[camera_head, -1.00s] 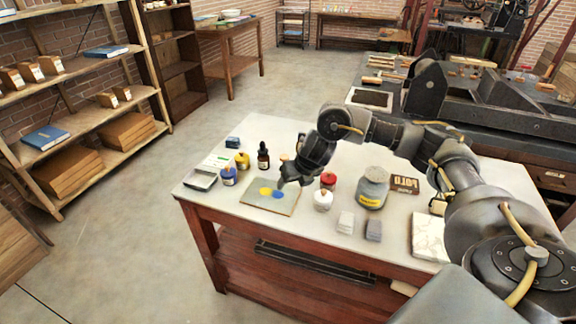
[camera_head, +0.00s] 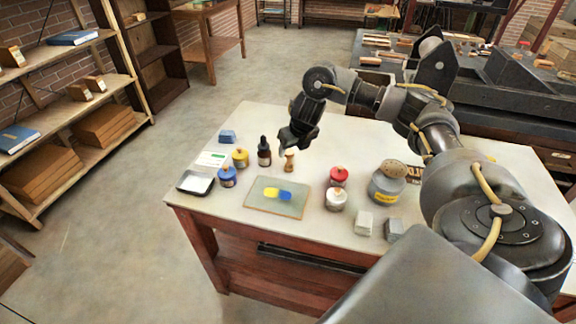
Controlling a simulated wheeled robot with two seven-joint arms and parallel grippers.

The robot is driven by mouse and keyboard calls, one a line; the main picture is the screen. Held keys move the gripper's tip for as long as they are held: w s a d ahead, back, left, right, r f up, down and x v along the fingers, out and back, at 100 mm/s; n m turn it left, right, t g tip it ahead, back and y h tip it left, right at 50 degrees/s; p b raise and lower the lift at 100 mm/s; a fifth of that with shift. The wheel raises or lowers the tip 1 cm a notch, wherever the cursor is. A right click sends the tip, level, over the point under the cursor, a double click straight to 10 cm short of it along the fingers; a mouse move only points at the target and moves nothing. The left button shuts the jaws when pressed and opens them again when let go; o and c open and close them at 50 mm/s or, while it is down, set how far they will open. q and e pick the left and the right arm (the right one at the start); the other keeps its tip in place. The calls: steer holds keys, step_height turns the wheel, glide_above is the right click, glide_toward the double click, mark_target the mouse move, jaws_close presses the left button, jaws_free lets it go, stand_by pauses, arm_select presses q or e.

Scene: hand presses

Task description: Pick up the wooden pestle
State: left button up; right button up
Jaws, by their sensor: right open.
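The wooden pestle (camera_head: 289,165) is a small brown piece standing upright on the white table (camera_head: 345,236). It is behind the glass plate with paint and beside the dark dropper bottle. My right gripper (camera_head: 292,145) is open and empty, just above the pestle's top and pointing down. The pestle's upper end is close under the fingers; I cannot tell whether they touch or overlap it. My left gripper is out of view.
The dropper bottle (camera_head: 264,152) stands close to the left of the pestle. A glass plate with yellow and blue paint (camera_head: 262,205) lies in front. Red (camera_head: 339,176) and white (camera_head: 336,199) jars and a larger grey jar (camera_head: 386,186) stand to the right.

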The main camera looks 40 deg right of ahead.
mark_target(290, 152)
steer(key=shift+x, duration=0.85)
steer(key=x, duration=0.5)
steer(key=shift+w+r+p, duration=0.15)
steer(key=shift+w+p, duration=0.05)
steer(key=shift+p, duration=0.15)
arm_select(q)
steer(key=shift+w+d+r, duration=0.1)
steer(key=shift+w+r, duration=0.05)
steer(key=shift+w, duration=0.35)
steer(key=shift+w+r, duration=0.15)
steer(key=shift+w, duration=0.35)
arm_select(e)
steer(key=c, duration=1.1)
